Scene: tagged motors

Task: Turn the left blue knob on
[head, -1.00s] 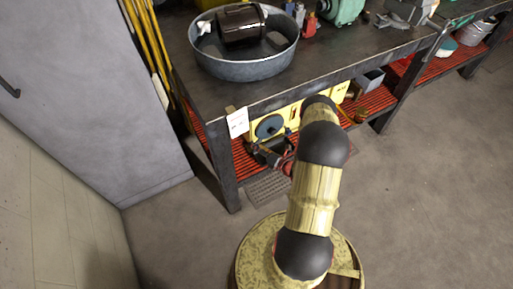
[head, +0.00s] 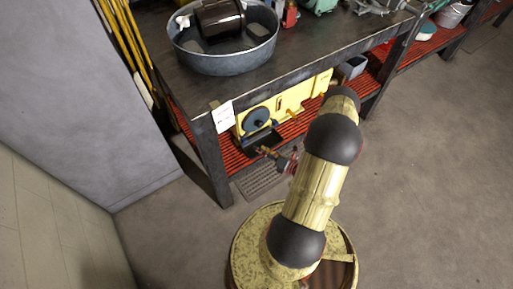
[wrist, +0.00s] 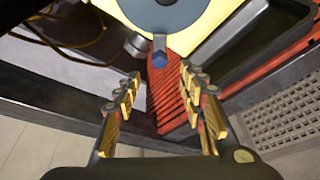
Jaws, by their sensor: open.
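A yellow machine (head: 290,103) stands on the red slatted lower shelf under the workbench. A round blue-grey disc (head: 256,118) is on its front at the left; the disc also shows at the top of the wrist view (wrist: 160,14). A small dark blue knob (wrist: 159,61) shows just below the disc, on a short grey stem. My gripper (wrist: 160,80) is open and empty, its fingers on either side of the knob in the picture; I cannot tell the depth gap. In the head view my gripper (head: 270,153) is low in front of the disc.
The dark workbench (head: 300,60) carries a metal tub (head: 222,61). Its front leg (head: 212,165) stands left of my gripper. A dark tray (wrist: 262,40) and a perforated grey plate (wrist: 285,118) are at the right in the wrist view. Open floor lies to the right.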

